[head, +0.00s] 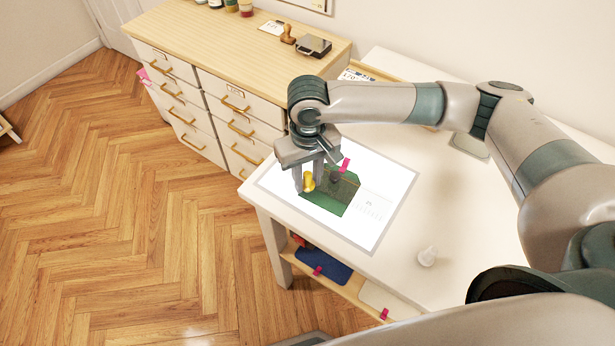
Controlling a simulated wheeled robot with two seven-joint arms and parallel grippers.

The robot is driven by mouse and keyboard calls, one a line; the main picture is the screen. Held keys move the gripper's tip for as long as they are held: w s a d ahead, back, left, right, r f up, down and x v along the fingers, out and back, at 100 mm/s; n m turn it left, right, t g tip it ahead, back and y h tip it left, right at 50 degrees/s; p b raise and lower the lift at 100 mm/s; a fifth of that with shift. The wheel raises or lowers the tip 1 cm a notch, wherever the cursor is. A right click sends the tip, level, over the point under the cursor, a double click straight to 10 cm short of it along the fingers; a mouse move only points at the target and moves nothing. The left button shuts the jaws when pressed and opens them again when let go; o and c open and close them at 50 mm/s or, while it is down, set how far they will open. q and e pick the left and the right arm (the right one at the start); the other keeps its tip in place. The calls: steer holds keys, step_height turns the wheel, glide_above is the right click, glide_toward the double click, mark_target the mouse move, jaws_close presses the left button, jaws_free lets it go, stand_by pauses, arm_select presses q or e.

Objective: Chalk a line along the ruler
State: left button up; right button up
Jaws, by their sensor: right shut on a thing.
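My right gripper (308,184) reaches in from the right and points down over the white lit board (398,192). It is shut on a small yellow piece (308,182), held between its fingers at the left part of a green cloth (324,202). I cannot tell whether this piece is chalk or whether it touches the cloth. The cloth lies on the board with a dark, taller part and a pink tag (345,165) near its back. Faint ruler-like marks (370,211) show on the board right of the cloth. No chalk line can be made out. My left gripper is out of view.
A drawer cabinet (200,48) behind holds a stamp (287,34) and a dark metal box (313,46). Folded cloths (322,267) lie on the shelf below. The table's right part is mostly clear.

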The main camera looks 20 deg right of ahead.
steer(key=shift+f, duration=0.4)
stand_by(0.6)
steer(key=shift+s+d+r+p, duration=0.1)
steer(key=shift+s+d+p, duration=0.25)
steer(key=shift+p, duration=0.3)
steer(key=shift+s+d, duration=0.15)
steer(key=shift+s, duration=0.1)
steer(key=shift+p, duration=0.3)
steer(key=shift+s+d+p, duration=0.35)
steer(key=shift+s+p, duration=0.1)
steer(key=shift+p, duration=0.2)
steer(key=shift+s+d, duration=0.1)
